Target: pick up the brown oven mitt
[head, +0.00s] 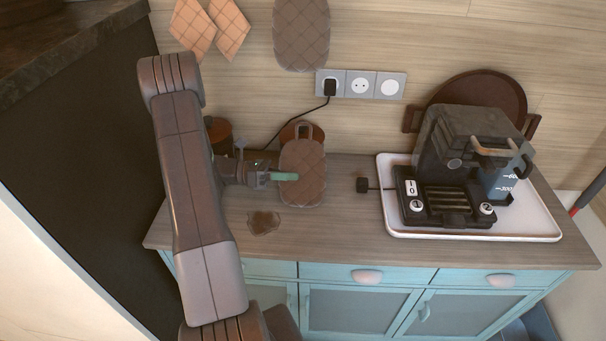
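A brown quilted oven mitt (305,185) with a loop at its top shows above the wooden counter, in front of a round brown pot. Whether it rests on the counter or is clear of it, I cannot tell. My gripper (285,176) reaches in from the left at the mitt's left edge. A green fingertip overlaps the mitt's front face. The other finger is not clearly visible, so I cannot tell whether the gripper is closed on the mitt. A similar brown quilted piece (302,35) hangs on the wall above.
A white tray (395,222) with a black coffee machine (455,150) stands on the right. Orange quilted pieces (212,25) hang at upper left. A dark brown patch (263,222) lies on the counter (330,235). A dark cabinet side bounds the left.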

